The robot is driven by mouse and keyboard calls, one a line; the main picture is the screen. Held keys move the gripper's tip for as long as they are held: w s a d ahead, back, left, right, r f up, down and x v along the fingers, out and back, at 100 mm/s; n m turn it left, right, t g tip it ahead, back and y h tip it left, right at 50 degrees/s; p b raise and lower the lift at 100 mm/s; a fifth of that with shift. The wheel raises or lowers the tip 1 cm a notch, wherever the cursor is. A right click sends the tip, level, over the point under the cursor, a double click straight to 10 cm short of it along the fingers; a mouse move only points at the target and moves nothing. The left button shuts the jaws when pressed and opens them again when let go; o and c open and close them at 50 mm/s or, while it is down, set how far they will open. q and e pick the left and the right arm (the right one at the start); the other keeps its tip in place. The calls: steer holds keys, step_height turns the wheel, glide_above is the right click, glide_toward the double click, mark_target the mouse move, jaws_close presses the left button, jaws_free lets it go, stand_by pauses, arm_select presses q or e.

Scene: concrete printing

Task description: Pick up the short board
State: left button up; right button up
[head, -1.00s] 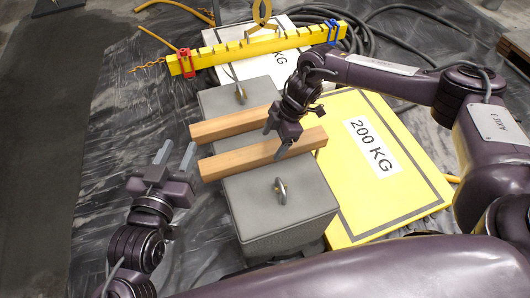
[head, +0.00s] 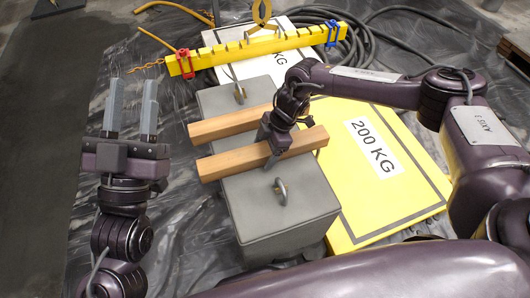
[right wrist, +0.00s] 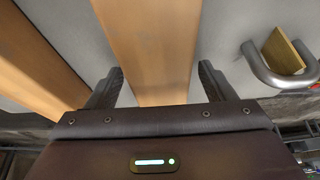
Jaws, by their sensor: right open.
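Two wooden boards lie side by side across grey concrete blocks. The near board (head: 225,163) shows almost whole. The far board (head: 225,124) is partly hidden at its right end by my right arm, so I cannot tell which is shorter. My right gripper (head: 270,152) is low over the near board. In the right wrist view, its open fingers (right wrist: 158,82) stand on either side of a board (right wrist: 150,45), with gaps showing. The other board (right wrist: 35,60) lies to the left there. My left gripper (head: 132,92) is open and empty, left of the blocks.
The near block (head: 285,215) has a metal lifting eye (head: 281,188), also close to the right finger in the wrist view (right wrist: 270,68). A yellow 200 KG plate (head: 385,185) lies to the right. Black sheeting covers the floor.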

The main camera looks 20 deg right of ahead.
mark_target(259, 149)
steer(key=c, duration=1.3)
steer(key=shift+r, duration=0.1)
steer(key=shift+c, duration=1)
arm_select(q)
steer(key=shift+w, duration=0.1)
